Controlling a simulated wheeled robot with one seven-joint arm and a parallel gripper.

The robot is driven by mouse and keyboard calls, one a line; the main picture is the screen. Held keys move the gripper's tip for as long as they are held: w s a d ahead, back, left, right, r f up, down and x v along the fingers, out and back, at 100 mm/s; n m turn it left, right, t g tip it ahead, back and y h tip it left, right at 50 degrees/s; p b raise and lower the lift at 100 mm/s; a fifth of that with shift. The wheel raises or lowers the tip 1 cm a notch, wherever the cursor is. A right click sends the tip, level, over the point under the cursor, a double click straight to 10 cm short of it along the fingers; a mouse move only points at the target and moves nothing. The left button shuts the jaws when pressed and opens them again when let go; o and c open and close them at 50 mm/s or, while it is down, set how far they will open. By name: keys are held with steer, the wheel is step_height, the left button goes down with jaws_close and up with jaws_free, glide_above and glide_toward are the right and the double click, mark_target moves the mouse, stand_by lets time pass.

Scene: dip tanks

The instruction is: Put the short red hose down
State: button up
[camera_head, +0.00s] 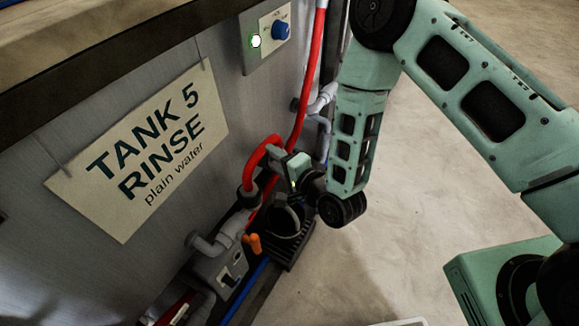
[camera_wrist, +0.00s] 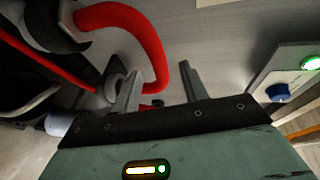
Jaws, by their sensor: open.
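The short red hose (camera_head: 261,151) is a bent loop low on the tank wall in the head view, rising from a dark collar on a grey fitting. In the wrist view the hose (camera_wrist: 156,48) arcs from a grey coupling (camera_wrist: 68,18) at top left, over and down towards my left finger. My gripper (camera_wrist: 160,82) is open, its two fingers apart. The hose's lower bend is beside or behind the left finger; I cannot tell whether it touches. In the head view the fingertips are hard to make out against the hose and fittings.
A long red hose (camera_head: 312,70) runs up the wall behind my gripper. Grey pipes (camera_head: 212,243), an orange handle (camera_head: 254,243) and a black grate (camera_head: 293,247) are close below. A control box (camera_head: 267,38) with a blue knob is above.

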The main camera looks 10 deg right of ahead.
steer(key=s+d+r+n+g+h, duration=0.4)
steer(key=s+r+n, duration=0.5)
steer(key=s, duration=0.3)
steer(key=s+d+r+n+g+h, duration=0.4)
steer(key=s+d+r+n+g, duration=0.2)
steer(key=s+r+n+g, duration=0.3)
steer(key=s+r, duration=0.2)
steer(key=s, duration=0.2)
steer(key=shift+s+d+r, duration=0.2)
steer(key=shift+s+r, duration=0.1)
steer(key=shift+r, duration=0.1)
